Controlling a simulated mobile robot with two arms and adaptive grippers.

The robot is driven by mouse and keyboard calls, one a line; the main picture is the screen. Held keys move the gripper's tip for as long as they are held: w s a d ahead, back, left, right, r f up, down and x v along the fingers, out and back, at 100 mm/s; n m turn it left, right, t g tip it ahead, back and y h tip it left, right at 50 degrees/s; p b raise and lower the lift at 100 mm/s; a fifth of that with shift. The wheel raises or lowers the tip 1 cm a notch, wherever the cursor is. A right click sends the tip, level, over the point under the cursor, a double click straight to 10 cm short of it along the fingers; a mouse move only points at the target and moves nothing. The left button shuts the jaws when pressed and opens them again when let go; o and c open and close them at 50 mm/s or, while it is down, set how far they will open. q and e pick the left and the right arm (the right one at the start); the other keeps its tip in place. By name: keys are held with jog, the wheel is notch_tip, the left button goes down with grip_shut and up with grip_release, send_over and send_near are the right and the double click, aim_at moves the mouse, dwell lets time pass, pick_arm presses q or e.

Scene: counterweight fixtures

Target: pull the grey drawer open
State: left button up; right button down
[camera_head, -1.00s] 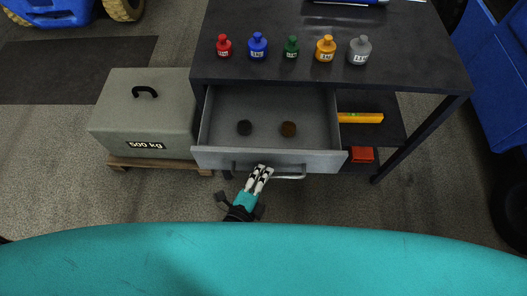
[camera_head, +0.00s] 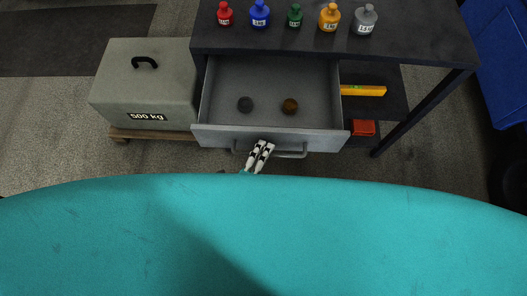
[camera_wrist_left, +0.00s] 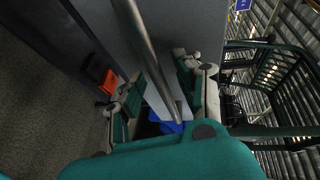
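The grey drawer (camera_head: 230,137) is pulled well out of the dark table, with its front panel towards me. My left gripper (camera_head: 262,148) is at the handle's left half, fingers close together around the bar. In the left wrist view the bar (camera_wrist_left: 146,45) passes between the fingers (camera_wrist_left: 160,80); the contact itself is partly hidden. My right gripper is not in view.
A grey 500 kg box (camera_head: 146,88) stands on a wooden pallet (camera_head: 150,133) left of the drawer. Several coloured weights, such as the blue one (camera_head: 260,15), stand on the tabletop (camera_head: 420,40). A yellow level (camera_head: 362,90) and a red box (camera_head: 362,128) are right of the drawer.

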pick_arm(q)
jog(key=v, duration=1.2)
dwell(0.4)
jog(key=s+a+f+n+g+y, duration=0.1)
jog(key=s+a+f+n+g, duration=0.15)
jog(key=f, duration=0.55)
jog(key=s+a+f+n+g+y, duration=0.15)
jog(key=f+n, duration=0.25)
jog(key=f, duration=0.4)
jog(key=s+a+f+n+g+y, duration=0.1)
jog(key=a+f+n+g, duration=0.2)
jog(key=f, duration=0.5)
jog(key=s+a+f+n+g+y, duration=0.2)
jog(key=s+a+f+n+g, duration=0.4)
jog(key=s+a+f+n, duration=0.4)
notch_tip(320, 180, down, 2)
jog(key=shift+s+a+f+g+y, duration=0.2)
jog(key=shift+s+a+g+y, duration=0.15)
jog(key=shift+s, duration=0.35)
